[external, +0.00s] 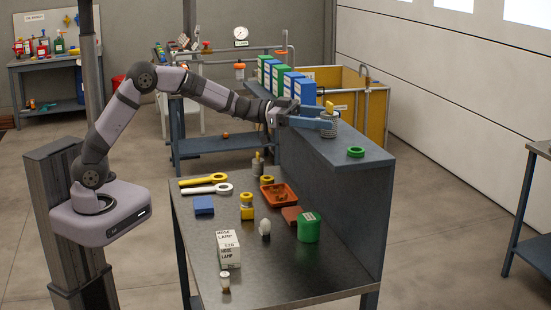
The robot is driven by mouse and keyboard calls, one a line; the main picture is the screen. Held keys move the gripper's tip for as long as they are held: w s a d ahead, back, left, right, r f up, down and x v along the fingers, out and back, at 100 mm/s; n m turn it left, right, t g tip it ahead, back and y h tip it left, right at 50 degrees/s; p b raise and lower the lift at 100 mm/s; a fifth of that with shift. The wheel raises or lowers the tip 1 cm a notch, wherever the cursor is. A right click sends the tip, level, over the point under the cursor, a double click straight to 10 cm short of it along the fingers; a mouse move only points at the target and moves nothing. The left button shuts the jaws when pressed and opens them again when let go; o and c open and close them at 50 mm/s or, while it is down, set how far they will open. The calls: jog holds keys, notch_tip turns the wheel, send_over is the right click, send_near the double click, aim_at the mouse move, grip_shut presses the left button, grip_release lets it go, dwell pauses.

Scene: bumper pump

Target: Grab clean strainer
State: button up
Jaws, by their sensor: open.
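A small grey ribbed cylinder with a yellow top (329,107) stands on the raised blue-grey shelf; it looks like the strainer, but whether it is clean cannot be told. My gripper (322,116) reaches in from the left at shelf height, its blue fingers open and level. The fingertips overlap the cylinder in the picture and hide part of it. Whether they touch it or sit around it cannot be told from this single view.
Blue, green and white boxes (281,80) stand in a row behind my gripper on the shelf. A green ring (356,152) lies nearer on it. The workbench (285,270) below holds wrenches (205,189), a lamp box (229,250), an orange tray (279,195) and a green can (309,228).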

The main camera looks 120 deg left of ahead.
jog(key=shift+w+a+r+p, duration=0.1)
jog(key=shift+w+r+p, duration=0.1)
jog(key=shift+w+p, duration=0.3)
jog(key=w+p, duration=0.2)
jog(key=w, duration=0.1)
jog(key=shift+a, duration=0.3)
jog(key=shift+w+f, duration=0.1)
jog(key=shift+w, duration=0.5)
jog(key=c, duration=1.2)
